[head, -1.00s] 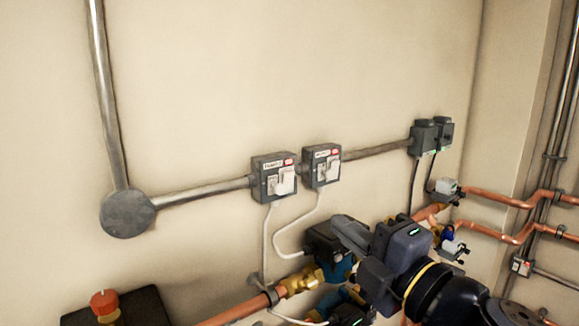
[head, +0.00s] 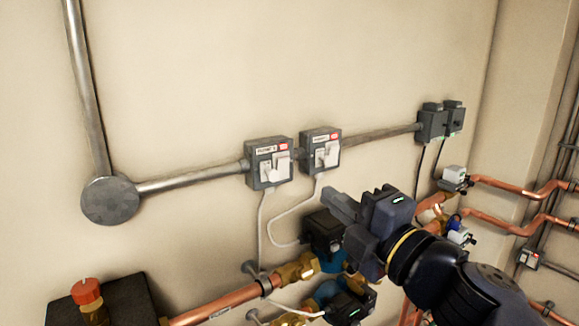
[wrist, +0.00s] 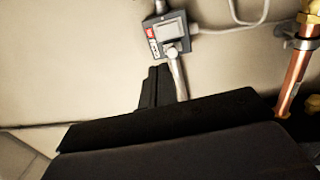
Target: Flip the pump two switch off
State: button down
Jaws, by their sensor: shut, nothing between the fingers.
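Two grey switch boxes are mounted side by side on the wall in the head view, a left box (head: 254,178) and a right box (head: 309,143). Each has a pale lever, a small label and a red mark; the label numbers are too small to read surely. The left lever (head: 281,163) and right lever (head: 332,154) both stick out. My gripper (head: 335,203) is shut and empty, below and slightly right of the right box, apart from it. In the wrist view one switch box (wrist: 153,28) lies just beyond my shut fingers (wrist: 154,88); which box I cannot tell.
A metal conduit (head: 190,181) runs through the boxes from a round junction cover (head: 110,200) to two dark boxes (head: 432,124) at right. White cables hang below the switches. Pumps, brass fittings and copper pipes (head: 222,304) lie under my arm. The wall above is clear.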

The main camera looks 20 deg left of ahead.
aim_at(279, 160)
jog(key=p+x, duration=0.1)
jog(key=x, duration=1.1)
jog(key=shift+w+a+r, duration=0.1)
jog(key=shift+a, duration=0.05)
